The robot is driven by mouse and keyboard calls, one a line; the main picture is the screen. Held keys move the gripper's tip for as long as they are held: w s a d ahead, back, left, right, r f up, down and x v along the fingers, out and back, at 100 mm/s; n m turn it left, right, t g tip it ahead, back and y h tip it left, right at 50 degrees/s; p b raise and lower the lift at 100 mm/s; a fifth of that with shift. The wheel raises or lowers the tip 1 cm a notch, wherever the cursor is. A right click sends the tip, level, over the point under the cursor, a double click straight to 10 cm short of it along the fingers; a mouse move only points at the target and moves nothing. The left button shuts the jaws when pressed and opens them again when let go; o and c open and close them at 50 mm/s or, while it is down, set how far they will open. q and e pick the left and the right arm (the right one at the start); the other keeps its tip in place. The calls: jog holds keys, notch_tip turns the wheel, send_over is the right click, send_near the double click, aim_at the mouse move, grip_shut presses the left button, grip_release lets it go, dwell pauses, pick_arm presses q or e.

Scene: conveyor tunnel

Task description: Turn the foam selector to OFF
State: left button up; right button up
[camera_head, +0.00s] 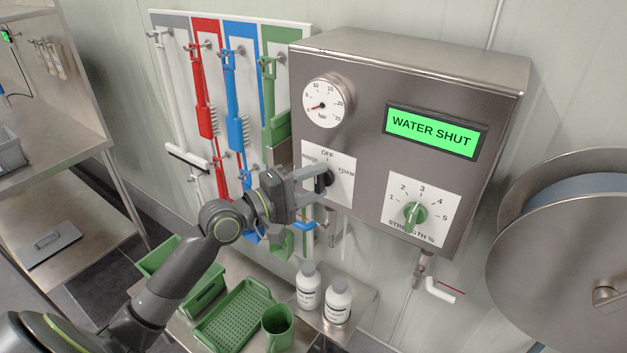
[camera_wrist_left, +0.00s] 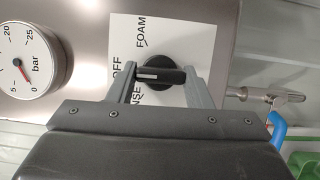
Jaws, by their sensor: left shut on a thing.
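The foam selector (camera_head: 325,179) is a black knob on a white plate (camera_head: 343,185) at the lower left of the steel control box. The plate reads OFF at the top and FOAM at the right; the label at the left is partly hidden. My left gripper (camera_head: 318,181) is shut on the knob, one finger on each side. In the left wrist view the knob (camera_wrist_left: 172,77) lies between the two fingers (camera_wrist_left: 160,88), and its white line points towards the OFF label. My right gripper is not in view.
The control box (camera_head: 375,75) carries a pressure gauge (camera_head: 327,101), a green display (camera_head: 432,130) reading WATER SHUT and a green strength dial (camera_head: 415,215). Below are white bottles (camera_head: 338,302) and a green tray (camera_head: 235,318). A hose reel (camera_head: 560,260) stands at the right.

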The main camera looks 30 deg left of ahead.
pick_arm(q)
jog(key=shift+f, duration=0.1)
dwell(0.4)
jog(key=o, duration=1)
jog(key=p+v, duration=0.1)
jog(key=v, duration=1.6)
jog(key=shift+s, duration=0.25)
